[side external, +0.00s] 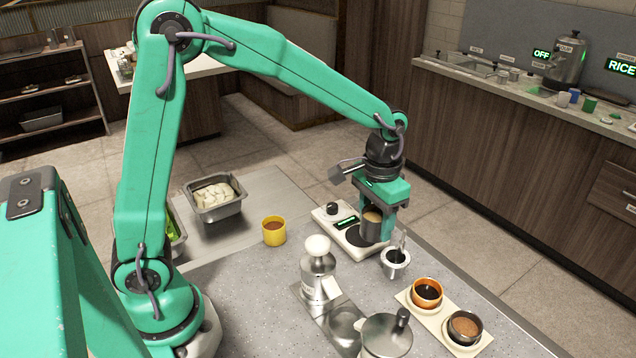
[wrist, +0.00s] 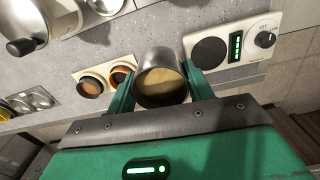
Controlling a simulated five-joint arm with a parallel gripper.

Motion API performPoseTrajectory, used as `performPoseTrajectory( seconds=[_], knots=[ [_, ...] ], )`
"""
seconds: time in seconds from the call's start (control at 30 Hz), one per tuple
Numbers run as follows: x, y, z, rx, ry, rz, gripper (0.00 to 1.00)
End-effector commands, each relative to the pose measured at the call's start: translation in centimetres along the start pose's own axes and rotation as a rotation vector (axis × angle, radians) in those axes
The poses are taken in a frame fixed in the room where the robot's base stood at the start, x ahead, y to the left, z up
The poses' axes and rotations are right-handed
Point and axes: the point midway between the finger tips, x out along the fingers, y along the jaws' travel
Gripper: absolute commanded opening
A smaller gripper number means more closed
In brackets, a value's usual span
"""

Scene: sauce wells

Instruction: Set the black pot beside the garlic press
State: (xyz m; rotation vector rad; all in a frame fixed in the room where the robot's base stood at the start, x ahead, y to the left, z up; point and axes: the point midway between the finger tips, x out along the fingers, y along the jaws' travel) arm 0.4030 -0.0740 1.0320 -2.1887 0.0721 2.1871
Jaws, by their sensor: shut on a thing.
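My gripper (side external: 375,226) is shut on a grey metal cup (side external: 371,229) with tan contents, held upright beside or over the right part of a white appliance. In the wrist view the cup (wrist: 158,58) sits between both fingers. A black pot (side external: 465,328) with brown contents stands in a cream tray (side external: 444,325), to the right of and nearer than my gripper. It also shows in the wrist view (wrist: 90,88), left of the held cup. I cannot make out a garlic press for certain.
The white appliance (side external: 327,217) has a dark round plate, green display and knob. A white cup with a utensil (side external: 394,270) stands close to my gripper. An orange pot (side external: 427,283) shares the tray. A yellow cup (side external: 273,236) and silver dispenser (side external: 318,275) stand left.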

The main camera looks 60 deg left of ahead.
Motion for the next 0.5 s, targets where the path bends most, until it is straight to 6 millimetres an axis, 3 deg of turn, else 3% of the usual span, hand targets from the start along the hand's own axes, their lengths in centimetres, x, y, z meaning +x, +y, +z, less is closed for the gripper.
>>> performPoseTrajectory(
  seconds=[0.27,0.5],
  knots=[
    [1.5,-4.2,2.5,-0.101,-0.001,0.0,0.26],
    [3.6,-9.0,6.8,-0.237,-0.001,0.0,0.26]
  ],
)
